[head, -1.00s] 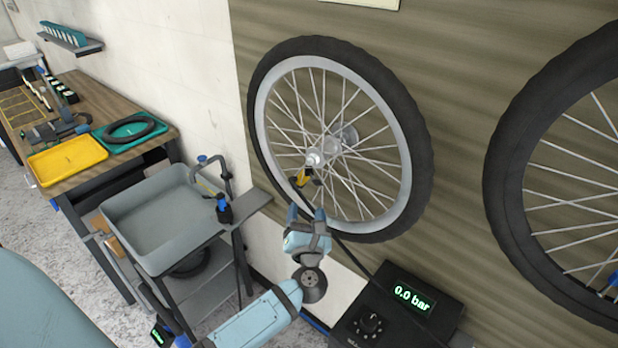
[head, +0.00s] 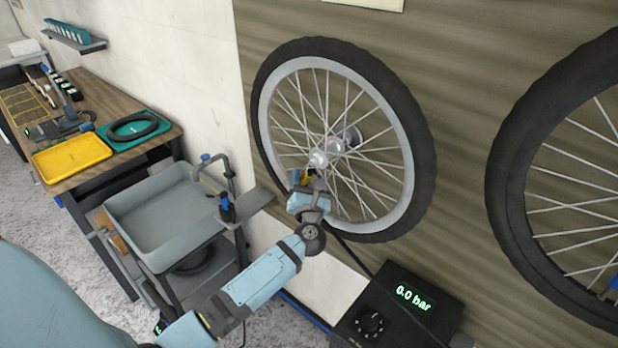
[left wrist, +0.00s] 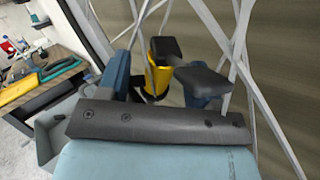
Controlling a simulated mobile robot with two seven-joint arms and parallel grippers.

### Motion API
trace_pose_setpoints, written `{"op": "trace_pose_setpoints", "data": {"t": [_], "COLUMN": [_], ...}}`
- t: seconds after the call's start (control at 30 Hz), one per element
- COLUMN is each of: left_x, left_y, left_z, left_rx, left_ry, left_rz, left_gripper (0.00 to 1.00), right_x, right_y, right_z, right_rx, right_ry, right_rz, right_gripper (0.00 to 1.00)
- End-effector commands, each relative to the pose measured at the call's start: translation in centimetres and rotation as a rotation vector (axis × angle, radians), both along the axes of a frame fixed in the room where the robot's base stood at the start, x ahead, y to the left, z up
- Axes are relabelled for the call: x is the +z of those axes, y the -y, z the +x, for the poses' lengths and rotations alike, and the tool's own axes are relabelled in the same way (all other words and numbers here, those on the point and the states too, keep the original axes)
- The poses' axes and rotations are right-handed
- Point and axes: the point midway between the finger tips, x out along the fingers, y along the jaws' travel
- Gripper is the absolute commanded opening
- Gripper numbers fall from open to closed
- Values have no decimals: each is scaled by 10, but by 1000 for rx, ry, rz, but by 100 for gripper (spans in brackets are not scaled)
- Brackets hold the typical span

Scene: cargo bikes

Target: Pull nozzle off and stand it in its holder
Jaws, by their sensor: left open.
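The yellow-and-black nozzle (head: 309,176) is at the lower left of the hub of the left wheel (head: 421,150), partly hidden by my left gripper (head: 310,184). In the left wrist view, the nozzle's yellow body (left wrist: 157,78) and black lever show between the fingers of my left gripper (left wrist: 160,84), which is open around it. Whether the fingers touch it I cannot tell. A small black-and-blue fitting (head: 227,209) stands on the grey shelf beside the tray; it may be the holder. My right gripper is out of view.
A black gauge box (head: 396,310) reads 0.0 bar, with a dark hose running towards the nozzle. A second wheel (head: 505,190) hangs at the right. A grey tray (head: 150,205) on a cart and a wooden workbench (head: 110,88) stand at left.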

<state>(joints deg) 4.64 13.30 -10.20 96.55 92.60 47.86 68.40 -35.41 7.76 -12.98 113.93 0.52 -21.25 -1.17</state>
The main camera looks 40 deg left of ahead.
Motion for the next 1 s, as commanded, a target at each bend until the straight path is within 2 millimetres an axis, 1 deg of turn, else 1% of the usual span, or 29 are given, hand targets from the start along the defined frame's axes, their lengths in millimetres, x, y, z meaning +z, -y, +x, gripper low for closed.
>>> {"op": "trace_pose_setpoints", "data": {"t": [0.13, 0.17, 0.2, 0.27, 0.3, 0.37, 0.57, 1.0], "left_x": [0, 0, 0, 0, 0, 0, 1, 13], "left_y": [0, 0, 0, 0, 0, 0, 1, 7], "left_z": [0, 0, 0, 0, 0, 0, 0, -1], "left_rx": [0, 0, 0, 0, 0, 0, -1, -1], "left_ry": [0, 0, 0, 0, 0, 0, 1, 1], "left_rz": [0, 0, 0, 0, 0, 0, 0, 0], "left_gripper": [60, 53, 44, 30, 20, 8, 8, 8], "right_x": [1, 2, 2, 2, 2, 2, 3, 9], "right_y": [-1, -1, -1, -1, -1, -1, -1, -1], "right_z": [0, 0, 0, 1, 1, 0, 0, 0], "right_rx": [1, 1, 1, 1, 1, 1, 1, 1], "right_ry": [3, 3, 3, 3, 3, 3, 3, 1], "right_rz": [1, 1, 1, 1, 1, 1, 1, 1], "right_gripper": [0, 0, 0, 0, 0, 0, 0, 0]}}
